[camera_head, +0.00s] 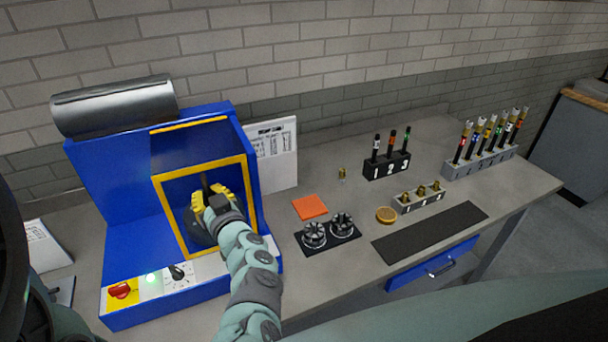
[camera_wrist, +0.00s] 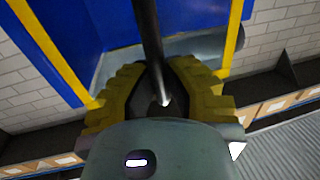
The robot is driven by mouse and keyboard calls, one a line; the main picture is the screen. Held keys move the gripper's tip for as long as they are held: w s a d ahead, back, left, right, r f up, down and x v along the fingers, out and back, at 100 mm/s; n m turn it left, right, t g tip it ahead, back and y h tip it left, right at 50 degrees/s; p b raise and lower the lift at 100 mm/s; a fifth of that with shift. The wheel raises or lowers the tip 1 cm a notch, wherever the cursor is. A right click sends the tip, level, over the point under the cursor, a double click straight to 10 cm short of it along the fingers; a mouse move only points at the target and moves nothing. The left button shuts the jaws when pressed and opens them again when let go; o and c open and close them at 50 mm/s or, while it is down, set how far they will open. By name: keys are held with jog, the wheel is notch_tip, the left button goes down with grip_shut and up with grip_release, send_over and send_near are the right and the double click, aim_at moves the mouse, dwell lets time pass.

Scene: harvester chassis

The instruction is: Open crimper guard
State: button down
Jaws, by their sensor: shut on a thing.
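The blue crimper (camera_head: 105,235) stands at the left of the bench. Its guard (camera_head: 248,190) is a yellow-edged frame with a see-through pane across the front opening, and it looks lowered. A dark bar-like handle (camera_wrist: 147,30) runs up the middle of the wrist view. My gripper (camera_head: 218,198) is at the guard's front, its yellow fingers closed around the handle. In the wrist view the fingers (camera_wrist: 160,95) meet on both sides of the bar. The guard's yellow edge (camera_wrist: 50,50) shows behind them. My gripper and wrist hide the lower middle of the guard.
The crimper's front panel has a red knob (camera_head: 119,290), a green light and a dial (camera_head: 177,273). A metal cylinder (camera_head: 115,105) lies on top. To the right are an orange square (camera_head: 310,206), black dies (camera_head: 314,234), racks (camera_head: 386,165) and a dark mat (camera_head: 430,233).

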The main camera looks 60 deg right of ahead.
jog(key=w+a+b, duration=0.4)
jog(key=w+a, duration=0.1)
jog(key=a, duration=0.3)
jog(key=w+a+b, duration=0.4)
jog(key=w+a, duration=0.1)
jog(key=a, duration=0.4)
jog(key=shift+w, duration=0.2)
jog(key=shift+d, duration=0.1)
jog(key=c, duration=1)
grip_release()
jog(key=shift+s, duration=0.1)
jog(key=v, duration=0.7)
jog(key=shift+s, duration=0.25)
